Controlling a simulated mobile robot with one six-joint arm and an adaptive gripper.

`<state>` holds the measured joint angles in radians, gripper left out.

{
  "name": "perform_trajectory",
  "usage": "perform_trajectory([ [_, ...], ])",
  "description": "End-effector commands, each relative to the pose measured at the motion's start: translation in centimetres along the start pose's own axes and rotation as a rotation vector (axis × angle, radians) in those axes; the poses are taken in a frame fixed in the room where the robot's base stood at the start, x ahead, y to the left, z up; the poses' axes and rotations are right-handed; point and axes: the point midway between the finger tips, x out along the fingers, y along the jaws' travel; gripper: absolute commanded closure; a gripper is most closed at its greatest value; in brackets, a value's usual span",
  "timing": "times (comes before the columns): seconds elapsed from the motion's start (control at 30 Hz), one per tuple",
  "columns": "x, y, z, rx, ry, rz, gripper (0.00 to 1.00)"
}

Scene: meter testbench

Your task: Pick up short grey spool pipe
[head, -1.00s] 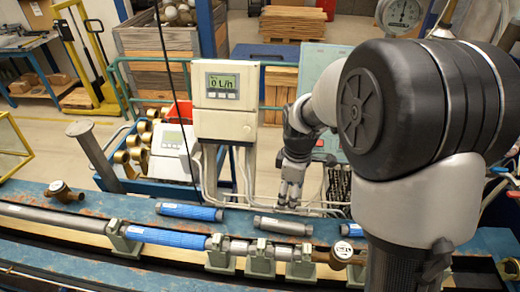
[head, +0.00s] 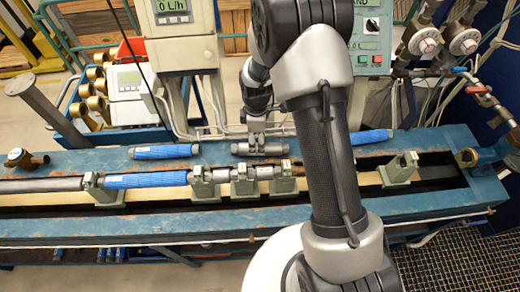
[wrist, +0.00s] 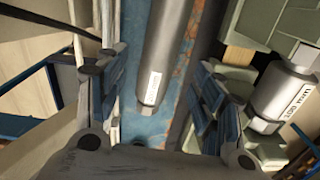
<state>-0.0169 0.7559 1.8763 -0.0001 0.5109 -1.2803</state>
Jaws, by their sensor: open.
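The short grey spool pipe (head: 270,149) lies on the blue bench top, behind the row of clamps. My gripper (head: 257,138) is right above it, pointing down. In the wrist view the pipe (wrist: 166,45) runs between my two open fingers (wrist: 155,85), with a white label near its near end. The fingers are on either side of the pipe.
A blue pipe (head: 164,151) lies to the left on the bench, and another blue pipe (head: 370,136) to the right. In front, a line of clamps (head: 243,180) holds pipe sections. A meter box with a display (head: 180,38) stands behind.

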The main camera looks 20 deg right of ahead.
Motion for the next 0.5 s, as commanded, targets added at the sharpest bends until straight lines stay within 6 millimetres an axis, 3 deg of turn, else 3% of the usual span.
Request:
perform_trajectory([
  [0.17, 0.9, 0.1, 0.2, 0.001, 0.000, 0.001, 0.38],
  [0.5, 5.3, 0.2, 1.0, 0.000, 0.000, 0.001, 0.38],
])
